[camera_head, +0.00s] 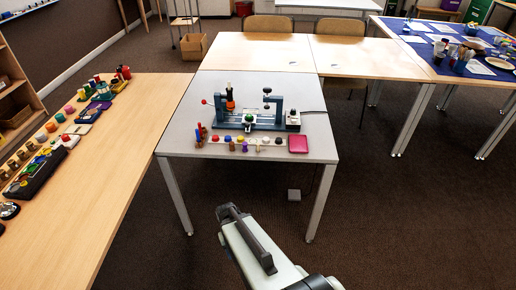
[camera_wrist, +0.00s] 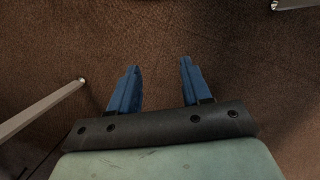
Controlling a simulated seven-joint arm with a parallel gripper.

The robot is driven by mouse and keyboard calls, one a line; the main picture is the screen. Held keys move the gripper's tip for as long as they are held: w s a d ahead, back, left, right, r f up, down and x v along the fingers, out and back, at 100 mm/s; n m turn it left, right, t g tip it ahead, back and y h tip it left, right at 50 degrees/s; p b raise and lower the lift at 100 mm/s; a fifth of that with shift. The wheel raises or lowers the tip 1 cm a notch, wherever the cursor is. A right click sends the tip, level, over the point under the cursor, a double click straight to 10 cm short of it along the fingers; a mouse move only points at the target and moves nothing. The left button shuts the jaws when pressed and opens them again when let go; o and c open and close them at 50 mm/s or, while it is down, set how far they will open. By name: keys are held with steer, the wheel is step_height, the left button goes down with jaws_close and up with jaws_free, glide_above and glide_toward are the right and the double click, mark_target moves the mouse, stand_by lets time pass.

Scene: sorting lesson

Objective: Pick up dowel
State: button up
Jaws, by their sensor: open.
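My gripper (camera_wrist: 160,64) is open in the wrist view, its two blue fingers wide apart with only brown carpet between them. It holds nothing. In the head view my arm reaches up from the bottom, in front of the grey table (camera_head: 185,120) and short of it; the fingers cannot be made out there. On that table stands a row of small pieces. A light, upright, peg-like piece (camera_head: 258,145) in the row may be the dowel, but it is too small to be sure. No dowel shows in the wrist view.
A blue-framed device (camera_head: 262,126) stands behind the row. A magenta square box (camera_head: 298,144) is at its right end. A wooden table (camera_head: 110,190) with many coloured objects adjoins on the left. Table legs (camera_wrist: 45,108) show in the wrist view. Open carpet lies right of the grey table.

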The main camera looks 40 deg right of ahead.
steer(key=w+d+r+m+t, duration=0.1)
steer(key=w+d+r+t, duration=0.1)
steer(key=w+d+r, duration=0.5)
steer(key=m+t+h, duration=0.2)
steer(key=t+h, duration=0.1)
steer(key=t, duration=0.1)
glide_toward(258, 144)
steer(key=shift+t+h, duration=0.3)
steer(key=x, duration=0.5)
steer(key=shift+a+f, duration=0.1)
steer(key=shift+a, duration=0.2)
steer(key=shift+s+x, duration=0.15)
steer(key=shift+x, duration=1.2)
steer(key=shift+s+x, duration=0.2)
steer(key=shift+x, duration=1.1)
steer(key=shift+f, duration=0.1)
jaws_close()
